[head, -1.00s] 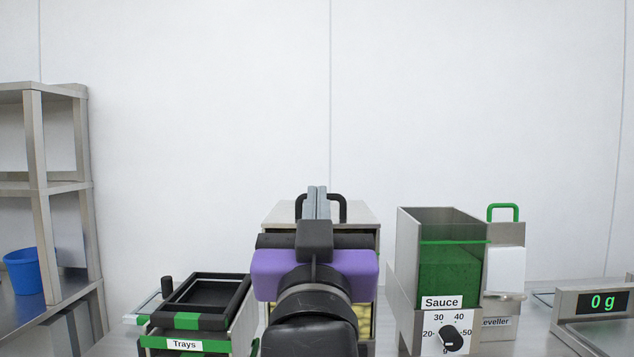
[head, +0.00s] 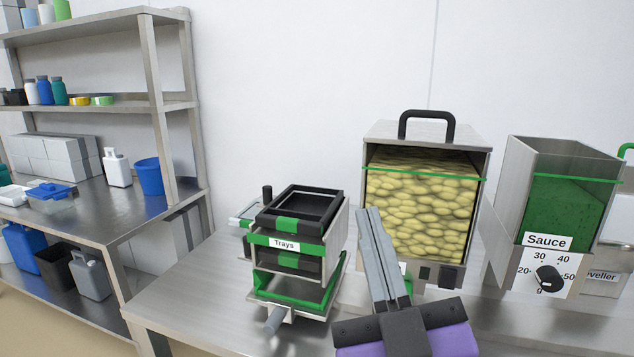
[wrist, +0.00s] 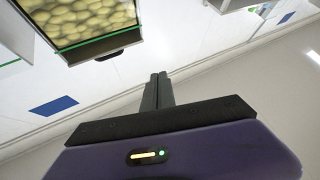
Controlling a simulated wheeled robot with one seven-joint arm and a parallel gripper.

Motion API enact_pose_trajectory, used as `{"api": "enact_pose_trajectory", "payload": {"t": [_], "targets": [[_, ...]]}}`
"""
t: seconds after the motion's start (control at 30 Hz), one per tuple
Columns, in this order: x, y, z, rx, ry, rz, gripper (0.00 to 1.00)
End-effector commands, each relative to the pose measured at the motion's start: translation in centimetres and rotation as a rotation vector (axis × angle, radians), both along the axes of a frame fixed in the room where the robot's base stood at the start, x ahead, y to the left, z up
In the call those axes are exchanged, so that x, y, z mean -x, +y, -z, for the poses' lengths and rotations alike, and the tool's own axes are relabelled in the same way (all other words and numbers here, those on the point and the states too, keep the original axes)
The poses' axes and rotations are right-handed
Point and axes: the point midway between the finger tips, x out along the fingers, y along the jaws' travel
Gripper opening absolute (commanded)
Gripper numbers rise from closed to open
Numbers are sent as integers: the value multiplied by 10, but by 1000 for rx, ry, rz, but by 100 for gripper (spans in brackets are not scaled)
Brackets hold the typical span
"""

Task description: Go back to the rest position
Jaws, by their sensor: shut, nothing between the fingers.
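My gripper (head: 368,222) is in the lower middle of the head view, its two grey fingers pressed together and pointing up, in front of the lower left part of the yellow-filled dispenser (head: 427,133). The fingers hold nothing. In the wrist view the closed fingers (wrist: 158,80) stand against the floor and wall, and the yellow-filled dispenser (wrist: 85,20) shows upper left. Whether the gripper touches the dispenser cannot be told from the head view.
The tray dispenser (head: 290,262) stands left of my gripper on the steel table (head: 185,282). The sauce dispenser (head: 513,195) with its dial stands to the right. A steel shelf (head: 150,60) with bottles and a blue bucket (head: 149,177) is at the left.

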Motion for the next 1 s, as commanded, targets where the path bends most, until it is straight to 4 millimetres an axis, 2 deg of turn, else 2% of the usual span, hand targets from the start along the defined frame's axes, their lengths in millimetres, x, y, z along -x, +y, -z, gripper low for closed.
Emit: {"api": "enact_pose_trajectory", "payload": {"t": [0.03, 0.1, 0.27, 0.5, 0.8, 1.0], "targets": [[6, -4, 24, 17, 27, -15, 0], [15, -8, 51, 29, 56, -38, 0], [43, -23, 110, 36, 133, -80, 0], [95, -55, 187, 6, 279, -100, 0], [178, -98, 264, -80, 498, -58, 0], [235, -120, 302, -141, 656, 2, 0]]}}
